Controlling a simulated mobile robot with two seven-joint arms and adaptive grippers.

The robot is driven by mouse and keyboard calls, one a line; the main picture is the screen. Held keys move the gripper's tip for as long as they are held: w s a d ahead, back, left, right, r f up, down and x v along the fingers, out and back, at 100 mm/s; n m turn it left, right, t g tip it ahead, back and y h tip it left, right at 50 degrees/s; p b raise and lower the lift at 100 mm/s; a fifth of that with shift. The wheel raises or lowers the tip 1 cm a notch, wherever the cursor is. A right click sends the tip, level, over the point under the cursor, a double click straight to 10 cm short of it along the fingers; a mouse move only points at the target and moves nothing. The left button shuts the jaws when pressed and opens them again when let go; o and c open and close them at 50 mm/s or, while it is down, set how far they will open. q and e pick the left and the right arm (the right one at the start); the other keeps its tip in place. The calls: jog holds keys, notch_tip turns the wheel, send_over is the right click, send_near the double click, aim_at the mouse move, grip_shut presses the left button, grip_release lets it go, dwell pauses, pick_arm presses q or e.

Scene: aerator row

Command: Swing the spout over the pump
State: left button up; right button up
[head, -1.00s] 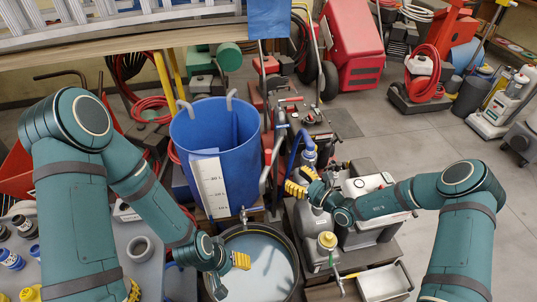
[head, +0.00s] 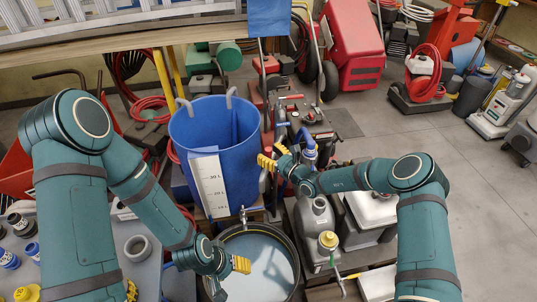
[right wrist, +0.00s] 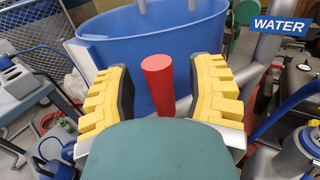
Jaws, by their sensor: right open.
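A red round grip (right wrist: 158,82) stands between the open yellow fingers of my right gripper (right wrist: 162,88) in the right wrist view, with gaps on both sides. A grey metal pipe (head: 262,181), which looks like the spout, runs beside the blue barrel; my right gripper (head: 272,156) partly covers it in the head view. I cannot tell for certain which thing is the pump; red and dark machinery (head: 306,118) stands just behind the gripper. My left gripper (head: 240,264) is above the round tub, and its opening does not show clearly.
The tall blue barrel (head: 225,140) with a white scale stands left of the right gripper. A black-rimmed tub (head: 287,243) of pale liquid is below. A grey canister (head: 313,218) stands close under my right arm. A blue WATER sign (right wrist: 281,26) hangs beyond.

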jog(key=shift+w+a, duration=0.15)
grip_shut()
